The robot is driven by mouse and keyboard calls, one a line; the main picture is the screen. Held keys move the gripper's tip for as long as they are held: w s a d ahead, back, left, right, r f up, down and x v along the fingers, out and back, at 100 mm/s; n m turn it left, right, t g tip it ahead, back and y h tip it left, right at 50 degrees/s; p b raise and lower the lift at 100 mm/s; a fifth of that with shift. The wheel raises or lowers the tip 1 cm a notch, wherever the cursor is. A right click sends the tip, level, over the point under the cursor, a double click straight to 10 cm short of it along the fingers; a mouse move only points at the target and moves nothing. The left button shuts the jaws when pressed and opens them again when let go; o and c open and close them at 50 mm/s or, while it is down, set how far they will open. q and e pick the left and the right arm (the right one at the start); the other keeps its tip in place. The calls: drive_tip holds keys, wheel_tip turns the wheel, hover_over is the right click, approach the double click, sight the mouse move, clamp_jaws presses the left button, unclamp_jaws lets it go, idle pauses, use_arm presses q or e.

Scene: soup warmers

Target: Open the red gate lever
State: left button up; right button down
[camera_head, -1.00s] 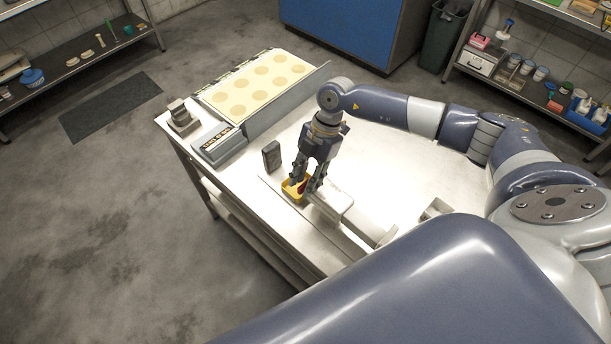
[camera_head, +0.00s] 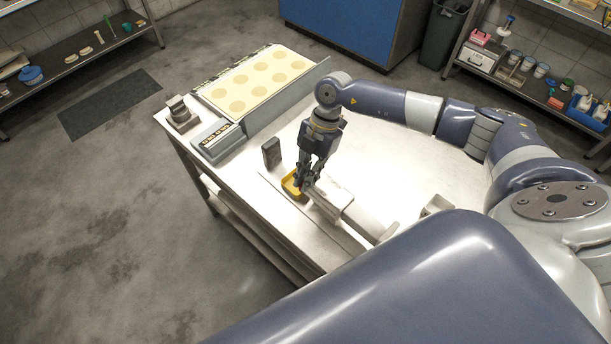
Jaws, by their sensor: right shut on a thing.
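My right gripper (camera_head: 304,184) points down over the work table (camera_head: 400,165), at the yellow-rimmed tray (camera_head: 289,185). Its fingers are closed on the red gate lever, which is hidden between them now. The tray sits at the left end of a pale metal fixture with a block (camera_head: 333,196) to the right of the fingers. How far the lever is turned cannot be seen. My left gripper is not in view.
A dark upright block (camera_head: 271,153) stands just left of the gripper. A small metal bracket (camera_head: 436,205) stands at right. The table's middle right is clear.

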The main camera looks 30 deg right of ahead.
drive_tip(key=n+b, duration=0.1)
drive_tip(key=n, duration=0.1)
drive_tip(key=n+g+b, duration=0.1)
drive_tip(key=n, duration=0.1)
drive_tip(key=shift+s+d+f+h+b, duration=0.1)
drive_tip(key=shift+s+d+h+b, duration=0.2)
drive_tip(key=shift+s+h, duration=0.1)
drive_tip(key=n+b, duration=0.1)
drive_tip(key=n+h+b, duration=0.1)
drive_tip(key=n, duration=0.1)
drive_tip(key=d+n+g+b, duration=0.1)
drive_tip(key=shift+s+n, duration=0.4)
drive_tip(key=n+h+b, duration=0.1)
drive_tip(key=n+b, duration=0.1)
drive_tip(key=d+n+h+b, duration=0.1)
drive_tip(key=n, duration=0.1)
drive_tip(key=shift+s+d+g+b, duration=0.15)
drive_tip(key=shift+g+b, duration=0.15)
drive_tip(key=shift+b, duration=0.1)
drive_tip(key=shift+d+n+h+b, duration=0.35)
drive_tip(key=shift+n+b, duration=0.4)
drive_tip(key=shift+n, duration=0.35)
drive_tip(key=c, duration=1.7)
unclamp_jaws()
drive_tip(key=shift+s, duration=0.1)
drive_tip(key=shift+r, duration=0.2)
